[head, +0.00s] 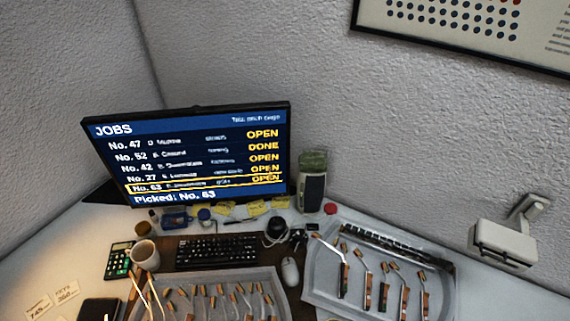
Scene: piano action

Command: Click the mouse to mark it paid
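The white computer mouse (290,271) lies on the desk, right of the keyboard and between the two trays. The monitor (190,155) shows a JOBS list. Its bottom row, No. 63, is outlined in yellow and reads OPEN, and the line below reads "Picked: No. 63". The row for No. 52 reads DONE; the other rows read OPEN. Neither of my grippers shows in the head view.
A black keyboard (216,251) lies below the monitor. A grey tray (318,284) with piano parts is close right of the mouse; another tray (243,274) is at its lower left. A cup (145,255), a calculator (119,260) and a dark canister (312,185) stand around.

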